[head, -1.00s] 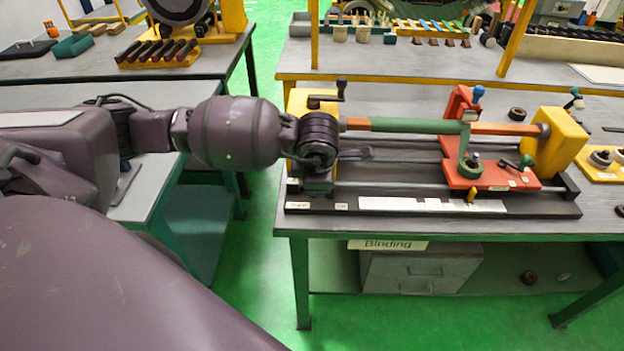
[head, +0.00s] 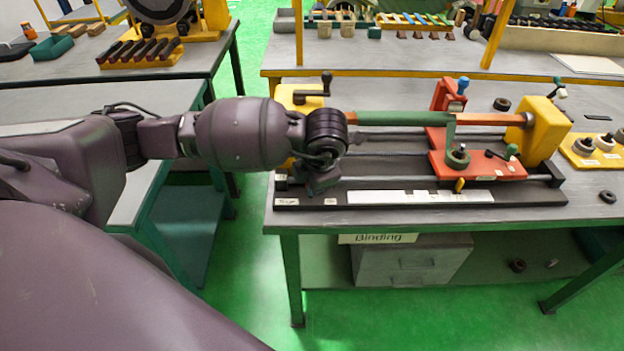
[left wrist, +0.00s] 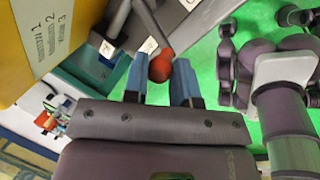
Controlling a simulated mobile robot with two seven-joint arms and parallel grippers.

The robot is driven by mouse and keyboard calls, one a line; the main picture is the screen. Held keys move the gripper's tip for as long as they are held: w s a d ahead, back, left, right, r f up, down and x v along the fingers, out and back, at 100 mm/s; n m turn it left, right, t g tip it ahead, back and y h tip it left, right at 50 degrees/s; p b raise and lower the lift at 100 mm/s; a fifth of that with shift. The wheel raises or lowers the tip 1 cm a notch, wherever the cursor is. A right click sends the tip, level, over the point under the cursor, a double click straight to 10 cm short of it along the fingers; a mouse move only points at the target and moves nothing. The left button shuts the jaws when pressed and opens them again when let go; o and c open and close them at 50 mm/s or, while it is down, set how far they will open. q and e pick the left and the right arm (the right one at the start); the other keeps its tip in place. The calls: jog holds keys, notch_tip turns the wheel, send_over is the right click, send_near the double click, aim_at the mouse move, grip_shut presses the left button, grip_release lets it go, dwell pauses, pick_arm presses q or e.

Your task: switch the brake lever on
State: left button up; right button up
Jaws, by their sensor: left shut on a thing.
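The brake lever is a dark rod with a red ball knob (left wrist: 160,67), seen in the left wrist view. The knob sits between the blue fingers of my left gripper (left wrist: 161,72), which is shut on it. White labels with small marks (left wrist: 148,46) lie beside the lever rod. In the head view my left wrist is at the left end of the winding machine (head: 400,183), in front of its yellow left block (head: 290,97). It hides the lever and the fingers there. My right gripper is in neither view.
A red carriage (head: 480,166) with small levers sits on the machine's rails, below a green and brown bar (head: 400,118). A yellow right block (head: 538,130) stands at the far end. A yellow panel with a numbered list (left wrist: 45,45) is close to the left gripper.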

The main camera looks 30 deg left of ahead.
pick_arm(q)
jog(key=shift+r, duration=0.1)
jog(key=o, duration=0.9)
jog(key=v, duration=1)
jog(key=shift+r, duration=0.35)
jog(key=shift+s+d, duration=0.1)
jog(key=shift+d, duration=0.05)
